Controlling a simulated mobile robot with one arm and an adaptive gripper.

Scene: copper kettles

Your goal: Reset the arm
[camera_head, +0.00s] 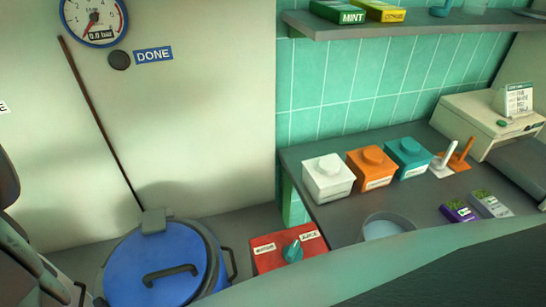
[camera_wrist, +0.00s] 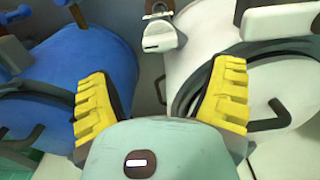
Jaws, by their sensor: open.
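My gripper (camera_wrist: 162,103) shows in the wrist view with its two yellow-padded fingers spread wide apart. Nothing is between the fingers. Beyond them are a blue vessel (camera_wrist: 75,65) on the left and a white vessel (camera_wrist: 190,60) on the right, both apart from the fingers as far as I can tell. In the head view my gripper is not visible; a dark arm part fills the lower right corner and another shows at the left edge. The blue vessel with a dark lid handle (camera_head: 150,265) stands at the bottom left.
A red box with a teal knob (camera_head: 292,252) stands beside the counter (camera_head: 330,212). The counter holds white (camera_head: 328,180), orange (camera_head: 371,170) and teal (camera_head: 409,158) canisters, a bowl (camera_head: 385,226) and a cream machine (camera_head: 485,122). A gauge (camera_head: 92,20) and DONE sign (camera_head: 154,55) are on the wall.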

